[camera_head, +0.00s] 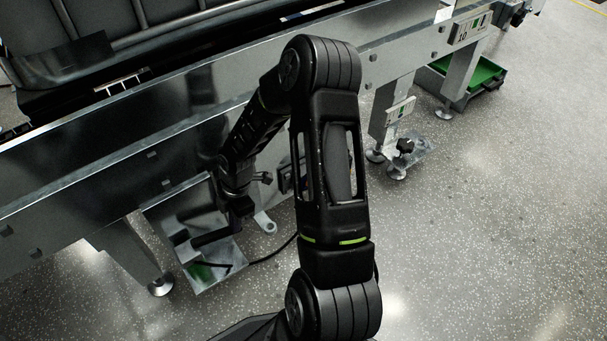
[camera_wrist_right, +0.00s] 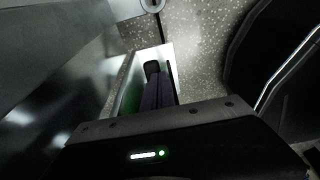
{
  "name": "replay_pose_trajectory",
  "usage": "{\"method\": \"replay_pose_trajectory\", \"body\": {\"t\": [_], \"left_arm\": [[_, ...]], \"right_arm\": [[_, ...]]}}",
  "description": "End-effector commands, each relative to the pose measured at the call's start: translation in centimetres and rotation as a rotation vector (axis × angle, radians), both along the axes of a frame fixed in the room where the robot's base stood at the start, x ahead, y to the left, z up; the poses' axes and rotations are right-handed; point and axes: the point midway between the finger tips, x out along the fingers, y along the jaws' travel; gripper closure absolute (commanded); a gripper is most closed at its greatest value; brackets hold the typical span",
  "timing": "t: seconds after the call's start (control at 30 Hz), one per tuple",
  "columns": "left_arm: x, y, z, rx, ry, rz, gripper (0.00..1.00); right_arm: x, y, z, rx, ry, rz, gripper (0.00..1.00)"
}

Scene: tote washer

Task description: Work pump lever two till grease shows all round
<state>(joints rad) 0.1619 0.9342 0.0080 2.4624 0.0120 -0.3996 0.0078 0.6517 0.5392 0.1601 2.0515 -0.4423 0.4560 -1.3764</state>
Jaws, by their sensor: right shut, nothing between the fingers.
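My right arm reaches across the middle of the head view, and its gripper (camera_head: 236,206) is down beside the machine's side panel, above a shiny metal tray-like plate (camera_head: 218,262). In the right wrist view the fingers (camera_wrist_right: 153,70) are together, with nothing seen between them. They point over a narrow pale-rimmed tray (camera_wrist_right: 168,58) with green (camera_wrist_right: 130,98) along its left inside. A dark bar (camera_head: 208,238) lies low beside the gripper; I cannot tell whether it is a pump lever. Lever two and any grease cannot be made out. My left gripper is out of view.
The long metal machine frame (camera_head: 110,165) runs across the left and top. Its feet (camera_head: 160,286) stand on speckled floor. A small unit with a black knob (camera_head: 405,145) is by another leg. A green tray (camera_head: 484,72) sits top right. Floor at right is clear.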

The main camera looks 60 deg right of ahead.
Motion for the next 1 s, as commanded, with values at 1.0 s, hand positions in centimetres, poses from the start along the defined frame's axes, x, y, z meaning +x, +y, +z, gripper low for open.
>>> {"method": "replay_pose_trajectory", "body": {"t": [1.0], "left_arm": [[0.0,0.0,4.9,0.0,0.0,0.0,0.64]], "right_arm": [[0.0,0.1,5.4,0.002,0.0,0.0,1.0]]}}
